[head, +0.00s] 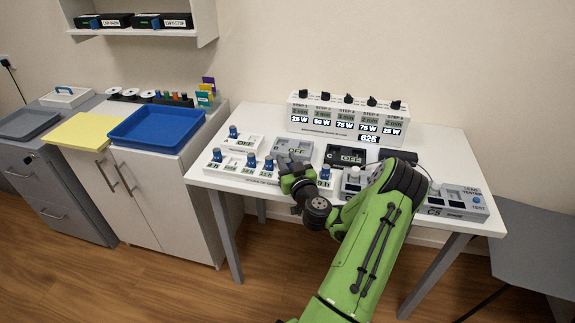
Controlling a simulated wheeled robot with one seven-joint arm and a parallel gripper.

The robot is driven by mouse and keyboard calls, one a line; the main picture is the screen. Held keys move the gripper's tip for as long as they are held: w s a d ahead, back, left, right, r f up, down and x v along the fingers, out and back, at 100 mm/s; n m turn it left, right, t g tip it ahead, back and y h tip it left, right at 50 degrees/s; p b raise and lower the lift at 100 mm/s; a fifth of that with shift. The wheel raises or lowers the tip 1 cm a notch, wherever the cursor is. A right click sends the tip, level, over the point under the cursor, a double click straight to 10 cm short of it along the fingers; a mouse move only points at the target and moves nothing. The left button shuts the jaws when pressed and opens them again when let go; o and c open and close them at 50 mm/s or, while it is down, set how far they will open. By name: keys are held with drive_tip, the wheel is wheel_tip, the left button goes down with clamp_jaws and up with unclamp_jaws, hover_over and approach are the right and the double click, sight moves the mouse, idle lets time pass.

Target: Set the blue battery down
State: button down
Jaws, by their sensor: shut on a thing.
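My gripper (293,176) is over the front middle of the white table, at the end of my green arm. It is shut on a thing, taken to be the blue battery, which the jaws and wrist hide. Several other small blue batteries with light labels stand upright on the table's devices. One (233,132) is at the back left, one (217,155) at the front left, one (251,161) nearer the middle, and one (324,173) just right of my gripper. I cannot tell whether the held thing touches a device below it.
A grey device (293,147) and a black one (345,155) lie behind my gripper. A white step panel (348,118) with black knobs stands at the back. A lead tester (455,201) is at the right. A blue tray (157,128) is on the left cabinet. The table's right back corner is clear.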

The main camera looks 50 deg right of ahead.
sight(288, 160)
wheel_tip(288, 160, up, 10)
drive_tip(key=p, duration=0.4)
